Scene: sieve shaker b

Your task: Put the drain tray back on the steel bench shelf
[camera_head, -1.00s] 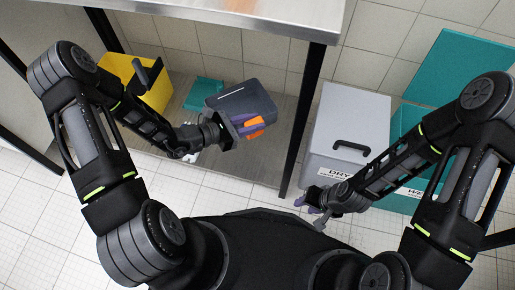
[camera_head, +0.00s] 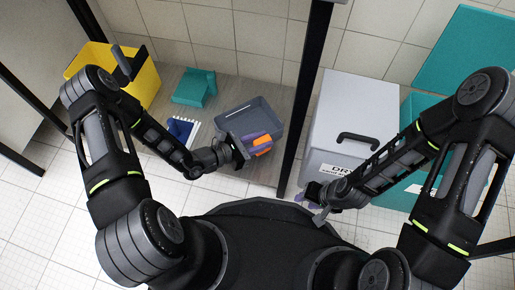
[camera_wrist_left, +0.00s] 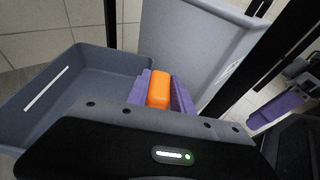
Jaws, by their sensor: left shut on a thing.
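The drain tray (camera_head: 268,112) is a shallow dark grey tray with an orange grip (camera_head: 262,143) on its near side. My left gripper (camera_head: 256,145) is shut on that grip, its purple fingers on either side of it. The left wrist view shows the tray (camera_wrist_left: 50,98) at left and the orange grip (camera_wrist_left: 159,90) between the fingers. The tray appears over the right part of the grey bench shelf (camera_head: 215,108); I cannot tell whether it touches it. My right gripper (camera_head: 312,199) is low in front of the grey box, empty as far as visible; its opening is unclear.
A yellow bin (camera_head: 139,83), a teal container (camera_head: 194,88) and a blue-and-white item (camera_head: 181,132) stand left of the tray. A black bench leg (camera_head: 300,110) is close on its right. The grey lidded box (camera_head: 345,105) and teal boxes (camera_head: 465,60) stand beyond it.

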